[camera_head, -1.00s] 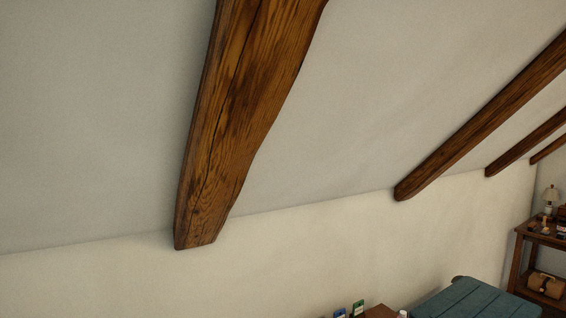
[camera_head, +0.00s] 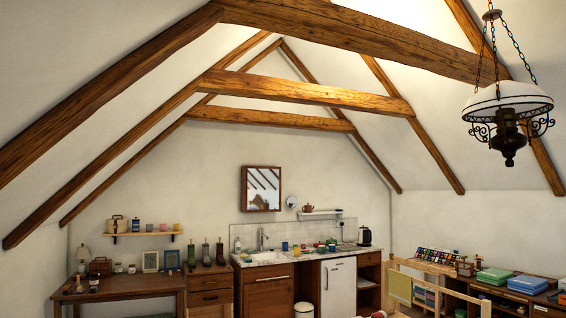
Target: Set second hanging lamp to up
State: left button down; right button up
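One hanging lamp (camera_head: 508,108) shows at the upper right. It has a white glass shade, a dark ornate metal body with scrolled arms, and chains running up to a small ceiling mount. It hangs in front of a wooden cross beam, high above the floor. No other hanging lamp shows in this view. Neither of my grippers is in view.
A wooden side table (camera_head: 120,284) stands at the left. A kitchen counter (camera_head: 300,256) with a sink runs along the back wall. A low cabinet (camera_head: 515,298) with boxes and a pale wooden frame (camera_head: 437,268) stand at the right. The floor is mostly out of view.

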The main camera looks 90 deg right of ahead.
aim_at(504, 104)
jog(key=z, duration=1.85)
jog(key=l, duration=0.1)
